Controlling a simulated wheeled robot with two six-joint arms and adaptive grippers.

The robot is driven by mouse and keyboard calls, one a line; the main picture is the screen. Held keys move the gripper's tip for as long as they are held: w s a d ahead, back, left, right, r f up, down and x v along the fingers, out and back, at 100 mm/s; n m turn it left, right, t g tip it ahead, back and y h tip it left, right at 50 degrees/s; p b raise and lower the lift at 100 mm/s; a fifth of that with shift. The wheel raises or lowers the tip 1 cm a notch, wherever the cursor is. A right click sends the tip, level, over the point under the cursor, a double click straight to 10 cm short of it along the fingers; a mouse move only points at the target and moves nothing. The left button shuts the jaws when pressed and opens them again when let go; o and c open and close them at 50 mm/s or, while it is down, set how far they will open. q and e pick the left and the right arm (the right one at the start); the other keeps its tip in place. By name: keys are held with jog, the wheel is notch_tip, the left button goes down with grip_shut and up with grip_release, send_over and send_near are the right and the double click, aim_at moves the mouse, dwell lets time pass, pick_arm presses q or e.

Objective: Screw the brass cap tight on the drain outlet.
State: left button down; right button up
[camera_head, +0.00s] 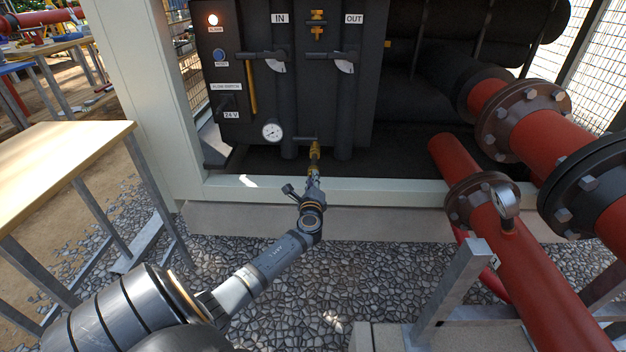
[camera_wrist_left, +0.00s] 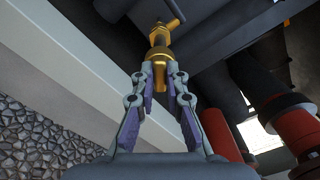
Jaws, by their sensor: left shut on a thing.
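The brass drain outlet (camera_head: 315,149) with its valve hangs below the black chiller panel in the head view. It also shows at the top of the left wrist view (camera_wrist_left: 157,36). My left gripper (camera_head: 313,178) reaches up to it from below. In the left wrist view the fingertips (camera_wrist_left: 161,80) are closed on the brass cap (camera_wrist_left: 160,73), directly under the outlet and in line with it. The fingers cover part of the cap. I cannot tell how far the cap sits on the thread. My right gripper is not in view.
The frame's pale beam (camera_head: 370,192) runs below the outlet. A pressure gauge (camera_head: 272,131) hangs left of it. Red flanged pipes (camera_head: 520,235) fill the right side. A wooden table (camera_head: 55,172) stands at the left. The gravel (camera_head: 345,270) in front is mostly clear.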

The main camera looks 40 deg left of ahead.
pick_arm(q)
jog(key=m+p, duration=0.3)
jog(key=m, duration=0.2)
jog(key=m+p, duration=0.4)
jog(key=m, duration=0.2)
jog(key=shift+w+r+m, duration=0.15)
jog(key=shift+r+m, duration=0.05)
jog(key=shift+m, duration=0.1)
jog(key=c, duration=1.5)
grip_release()
jog(key=shift+a, duration=0.1)
jog(key=shift+o, duration=1)
jog(key=shift+w+f, duration=0.1)
jog(key=o, duration=0.5)
jog(key=shift+f, duration=0.1)
